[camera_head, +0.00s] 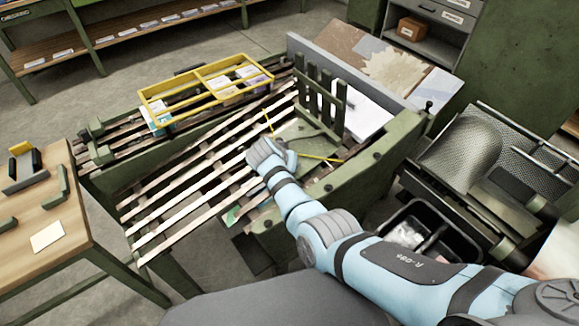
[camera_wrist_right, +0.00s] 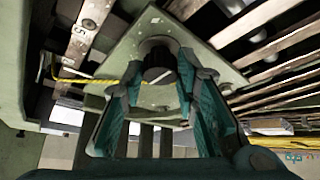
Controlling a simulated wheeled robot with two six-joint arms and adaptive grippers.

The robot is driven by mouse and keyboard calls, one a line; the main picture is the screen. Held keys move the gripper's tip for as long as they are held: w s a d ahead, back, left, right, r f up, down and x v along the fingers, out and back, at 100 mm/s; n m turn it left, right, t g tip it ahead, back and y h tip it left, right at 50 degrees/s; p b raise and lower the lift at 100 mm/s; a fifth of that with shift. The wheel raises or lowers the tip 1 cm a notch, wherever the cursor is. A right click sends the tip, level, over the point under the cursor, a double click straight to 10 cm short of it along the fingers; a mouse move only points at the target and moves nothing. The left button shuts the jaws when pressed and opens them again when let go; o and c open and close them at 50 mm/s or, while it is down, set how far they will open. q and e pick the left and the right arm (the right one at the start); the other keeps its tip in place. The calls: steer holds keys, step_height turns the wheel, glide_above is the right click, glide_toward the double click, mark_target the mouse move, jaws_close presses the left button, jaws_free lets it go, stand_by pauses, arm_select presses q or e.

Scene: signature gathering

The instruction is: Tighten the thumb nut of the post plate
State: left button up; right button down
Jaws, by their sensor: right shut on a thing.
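The green post plate (camera_head: 305,129) lies at the right end of the slatted bed, and its pale underside or face (camera_wrist_right: 125,52) fills the upper middle of the right wrist view. The dark, ribbed thumb nut (camera_wrist_right: 158,62) stands out from the plate. My right gripper (camera_wrist_right: 162,78) is shut on the thumb nut, one finger on each side. In the head view my right gripper (camera_head: 271,157) is at the plate's left edge and hides the nut. My left gripper is not in view.
A slatted green rack (camera_head: 322,100) stands behind the plate. A yellow strip (camera_head: 318,157) crosses it. A black bin (camera_head: 421,229) is at right, a wooden table (camera_head: 70,205) at left.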

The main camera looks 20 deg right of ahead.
stand_by(0.3)
steer(key=c, duration=1.2)
jaws_free()
steer(key=shift+c, duration=0.2)
